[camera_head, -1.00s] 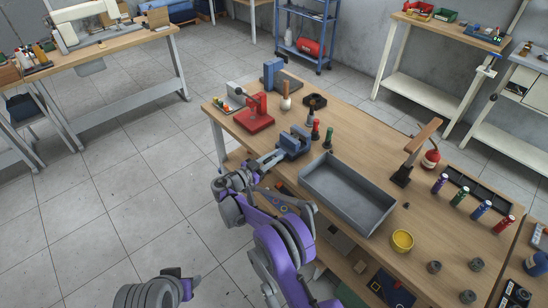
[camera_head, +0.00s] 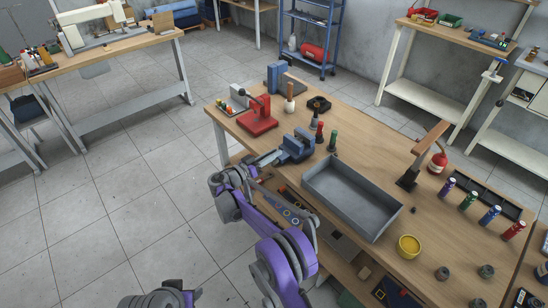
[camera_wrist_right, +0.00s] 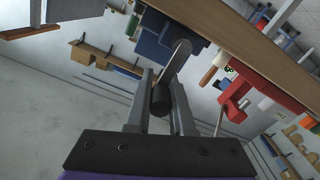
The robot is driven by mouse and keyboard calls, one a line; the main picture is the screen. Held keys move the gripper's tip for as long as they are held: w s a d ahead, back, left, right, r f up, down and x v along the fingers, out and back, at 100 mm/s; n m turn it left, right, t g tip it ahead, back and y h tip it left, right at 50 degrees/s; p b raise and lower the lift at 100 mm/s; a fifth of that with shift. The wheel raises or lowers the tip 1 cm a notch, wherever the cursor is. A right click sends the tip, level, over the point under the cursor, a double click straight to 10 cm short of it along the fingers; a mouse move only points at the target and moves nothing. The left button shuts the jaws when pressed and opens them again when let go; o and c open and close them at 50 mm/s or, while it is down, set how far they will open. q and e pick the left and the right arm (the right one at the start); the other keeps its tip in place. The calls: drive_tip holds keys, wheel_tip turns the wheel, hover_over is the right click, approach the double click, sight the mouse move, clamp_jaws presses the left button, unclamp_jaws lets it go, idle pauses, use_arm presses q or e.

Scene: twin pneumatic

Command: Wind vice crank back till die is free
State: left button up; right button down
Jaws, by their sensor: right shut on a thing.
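The blue vice (camera_head: 297,146) stands at the near edge of the wooden bench. It also shows in the right wrist view (camera_wrist_right: 152,42). My right gripper (camera_head: 268,157) is beside the vice, on the side away from the bench. In the right wrist view its two fingers (camera_wrist_right: 160,100) are shut around the dark knob of the crank (camera_wrist_right: 160,97). The crank's flat grey arm (camera_wrist_right: 177,62) runs from the knob up to the vice. I cannot make out the die. Part of my left arm shows at the bottom edge, but its gripper does not.
A red press (camera_head: 258,117) stands left of the vice. Red (camera_head: 319,132) and green (camera_head: 333,140) bottles stand to its right. A large grey tray (camera_head: 350,194) lies close by, nearer me. Below the bench top is a cluttered shelf. Open floor lies left of the bench.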

drive_tip(key=shift+w+a+n, duration=0.1)
drive_tip(key=shift+n, duration=0.3)
drive_tip(key=c, duration=0.8)
unclamp_jaws()
drive_tip(key=b+v, duration=0.1)
drive_tip(key=v, duration=0.9)
drive_tip(key=shift+s+a, duration=0.25)
drive_tip(key=shift+a, duration=0.05)
